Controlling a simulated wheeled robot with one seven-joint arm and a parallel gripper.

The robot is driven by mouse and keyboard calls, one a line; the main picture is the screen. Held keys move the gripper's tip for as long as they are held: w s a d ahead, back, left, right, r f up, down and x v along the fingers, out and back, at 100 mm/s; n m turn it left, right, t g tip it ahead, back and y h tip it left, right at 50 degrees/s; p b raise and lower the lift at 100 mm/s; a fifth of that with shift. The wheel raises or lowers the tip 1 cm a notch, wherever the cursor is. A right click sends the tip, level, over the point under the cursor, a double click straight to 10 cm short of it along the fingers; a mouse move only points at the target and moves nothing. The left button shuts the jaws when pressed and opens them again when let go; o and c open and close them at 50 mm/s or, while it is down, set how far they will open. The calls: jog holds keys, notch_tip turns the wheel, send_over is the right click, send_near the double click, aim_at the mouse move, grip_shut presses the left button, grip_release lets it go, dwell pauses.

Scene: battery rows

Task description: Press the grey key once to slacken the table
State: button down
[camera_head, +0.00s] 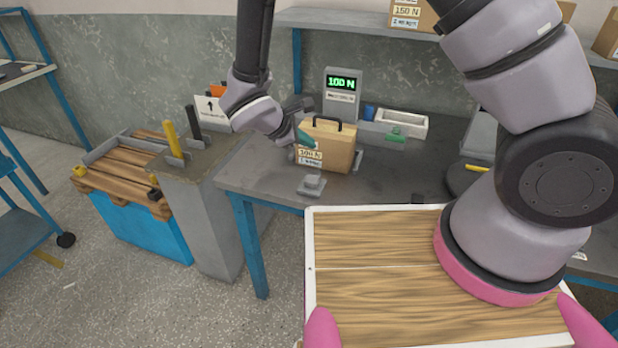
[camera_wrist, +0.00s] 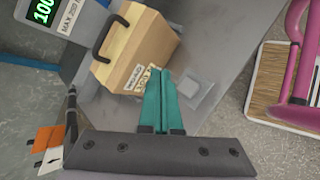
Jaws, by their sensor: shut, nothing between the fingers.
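The grey key (camera_head: 312,186) is a small raised square block on a flat grey plate near the bench's front edge. It also shows in the wrist view (camera_wrist: 206,97), just right of the fingers. My gripper (camera_head: 304,138) has teal fingers, shut together and empty, beside the upper left of the cardboard box (camera_head: 335,148). In the wrist view the fingertips (camera_wrist: 160,74) overlap the picture of the box's label. They are apart from the key, which lies nearer the bench front. I cannot tell whether they touch the box. The display (camera_head: 342,82) reads 100 N.
The handled box stands behind the key on the grey bench (camera_head: 268,172). A white tray (camera_head: 415,122) and a green item (camera_head: 396,133) are behind right. A grey pedestal with yellow (camera_head: 172,140) and black levers (camera_head: 193,122) stands left. Bench surface left of the key is clear.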

jog(key=shift+f, duration=0.1)
send_near(313, 177)
jog(key=shift+w+d+f, duration=0.7)
jog(key=shift+w+d, duration=0.2)
jog(key=shift+w, duration=0.05)
jog(key=shift+w+d+f, duration=0.7)
jog(key=shift+w+d, duration=0.2)
jog(key=shift+w, duration=0.1)
dwell(0.8)
jog(key=shift+f, duration=0.4)
jog(key=shift+f, duration=0.85)
dwell(0.8)
dwell(0.3)
jog(key=shift+r, duration=1.3)
jog(key=shift+r, duration=2.5)
